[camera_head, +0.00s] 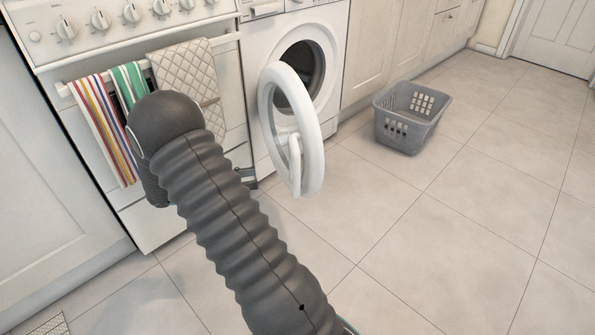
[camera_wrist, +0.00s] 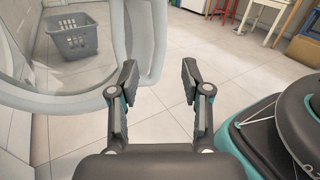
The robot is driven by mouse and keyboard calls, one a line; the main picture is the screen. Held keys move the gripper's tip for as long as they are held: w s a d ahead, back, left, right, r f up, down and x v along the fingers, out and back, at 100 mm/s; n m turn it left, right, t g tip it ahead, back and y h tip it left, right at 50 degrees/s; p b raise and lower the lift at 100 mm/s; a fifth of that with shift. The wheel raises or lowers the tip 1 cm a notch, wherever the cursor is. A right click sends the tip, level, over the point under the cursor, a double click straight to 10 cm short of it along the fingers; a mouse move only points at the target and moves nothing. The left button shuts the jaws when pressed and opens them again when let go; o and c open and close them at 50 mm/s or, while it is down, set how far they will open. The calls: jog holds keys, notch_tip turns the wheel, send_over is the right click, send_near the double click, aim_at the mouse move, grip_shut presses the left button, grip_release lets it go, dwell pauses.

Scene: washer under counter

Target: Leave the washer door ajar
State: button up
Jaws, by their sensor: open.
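The white washer (camera_head: 260,45) stands under the counter. Its round door (camera_head: 313,130) is swung wide open in the head view, and the dark drum opening (camera_head: 303,70) shows behind it. A pale curved handle-like part (camera_head: 295,165) is on the door's near side. In the wrist view the door (camera_wrist: 60,105) fills the left, its rim close to my gripper's left finger. My gripper (camera_wrist: 158,82) is open with nothing between its fingers. Whether the left finger touches the door cannot be told. The gripper is hidden behind my arm in the head view.
A grey laundry basket (camera_head: 405,118) sits on the floor right of the washer. It also shows in the wrist view (camera_wrist: 72,36). An oven with towels (camera_head: 105,130) on its rail stands left of the washer. The tiled floor (camera_head: 450,240) at right is clear.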

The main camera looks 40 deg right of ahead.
aim_at(298, 171)
jog(key=b+x, duration=0.1)
jog(key=x, duration=1.2)
jog(key=shift+s+d+r, duration=0.1)
jog(key=shift+d, duration=0.2)
grip_shut()
